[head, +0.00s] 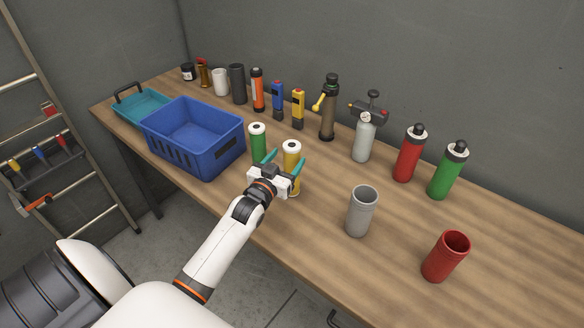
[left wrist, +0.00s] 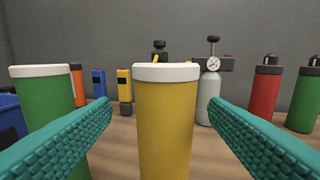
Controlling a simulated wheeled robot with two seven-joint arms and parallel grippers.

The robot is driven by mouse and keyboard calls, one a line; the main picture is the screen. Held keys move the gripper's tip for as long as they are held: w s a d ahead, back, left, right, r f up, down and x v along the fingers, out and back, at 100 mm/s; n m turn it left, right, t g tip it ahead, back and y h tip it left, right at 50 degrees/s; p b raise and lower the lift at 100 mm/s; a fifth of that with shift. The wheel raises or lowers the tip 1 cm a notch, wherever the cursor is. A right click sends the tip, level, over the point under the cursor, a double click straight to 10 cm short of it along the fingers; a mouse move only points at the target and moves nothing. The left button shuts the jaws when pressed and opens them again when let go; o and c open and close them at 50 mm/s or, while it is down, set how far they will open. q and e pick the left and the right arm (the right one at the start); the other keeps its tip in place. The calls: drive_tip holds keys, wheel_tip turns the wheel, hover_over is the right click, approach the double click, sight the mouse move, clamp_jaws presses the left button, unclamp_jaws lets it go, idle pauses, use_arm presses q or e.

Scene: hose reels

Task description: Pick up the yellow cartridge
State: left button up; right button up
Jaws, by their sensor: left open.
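The yellow cartridge (head: 291,156) stands upright on the wooden table, with a white cap on top. In the left wrist view the yellow cartridge (left wrist: 165,120) is in the middle, close to the camera. My left gripper (head: 283,163) is open, with its teal fingers on either side of the yellow cartridge. In the left wrist view the fingers of the left gripper (left wrist: 162,125) show left and right of it, with gaps visible. The lower part of the cartridge is partly hidden by the gripper in the head view. My right gripper is not in view.
A green cartridge (head: 257,143) with a white cap stands just left of the yellow one. A blue crate (head: 196,158) is further left. A grey cup (head: 361,212) and a red cup (head: 445,257) stand to the right. Bottles and tools line the back.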

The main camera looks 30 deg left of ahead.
use_arm(q)
drive_tip(key=shift+w+r+p, duration=0.2)
drive_tip(key=shift+w+p, duration=0.2)
drive_tip(key=shift+w, duration=0.2)
drive_tip(key=w+p, duration=0.1)
drive_tip(key=w, duration=0.2)
drive_tip(key=shift+w+f, duration=0.15)
drive_tip(key=shift+w+a+f, duration=0.1)
drive_tip(key=shift+w+f, duration=0.05)
drive_tip(key=shift+w, duration=0.25)
drive_tip(key=shift+s, duration=0.1)
drive_tip(key=shift+c, duration=1.1)
drive_tip(key=c, duration=1.2)
